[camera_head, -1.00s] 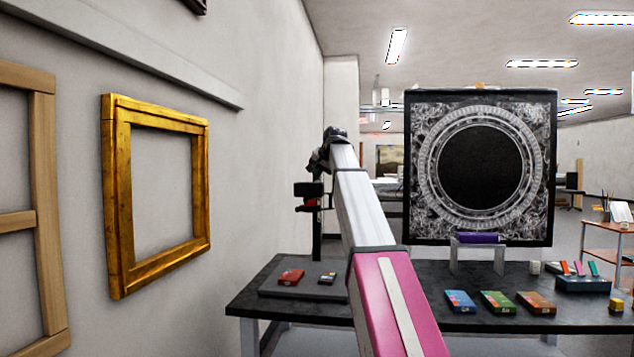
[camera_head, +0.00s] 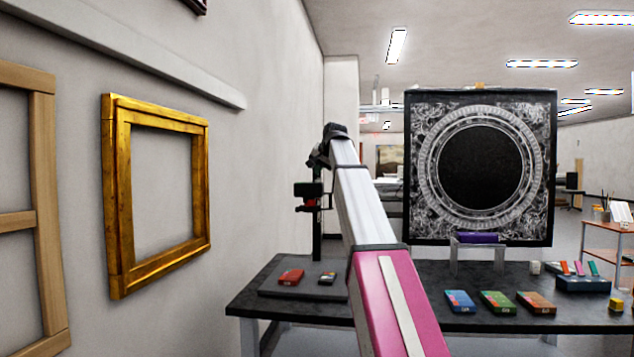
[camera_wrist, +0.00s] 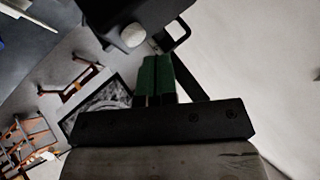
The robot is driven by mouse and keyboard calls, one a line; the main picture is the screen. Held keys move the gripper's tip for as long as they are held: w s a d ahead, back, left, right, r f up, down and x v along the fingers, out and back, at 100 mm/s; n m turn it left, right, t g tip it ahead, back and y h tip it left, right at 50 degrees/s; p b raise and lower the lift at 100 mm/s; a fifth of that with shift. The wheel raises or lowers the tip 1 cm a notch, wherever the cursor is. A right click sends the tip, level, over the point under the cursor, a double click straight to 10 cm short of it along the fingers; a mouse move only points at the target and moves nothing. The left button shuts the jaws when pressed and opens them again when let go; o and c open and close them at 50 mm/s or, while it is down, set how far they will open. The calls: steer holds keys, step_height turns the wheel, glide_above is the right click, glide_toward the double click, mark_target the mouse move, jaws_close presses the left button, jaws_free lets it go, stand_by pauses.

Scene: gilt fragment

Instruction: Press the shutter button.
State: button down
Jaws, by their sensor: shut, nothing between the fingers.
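A black camera-like device (camera_head: 308,189) hangs on a dark upright stand (camera_head: 317,238) at the left end of the black table. In the wrist view its black body (camera_wrist: 105,18) fills the top. A pale round knob (camera_wrist: 133,35), which looks like the shutter button, stands out on it. My gripper (camera_wrist: 156,62) has green fingers that are shut and empty. Their tips are close below and right of the knob, and I cannot tell whether they touch the device. In the head view my arm hides part of the stand's surroundings, and the fingers are too small to make out clearly.
A large ornate black panel (camera_head: 480,225) stands behind. A gold frame (camera_head: 116,200) hangs on the left wall.

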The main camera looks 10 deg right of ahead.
steer(key=shift+r, duration=0.1)
steer(key=shift+r, duration=2.4)
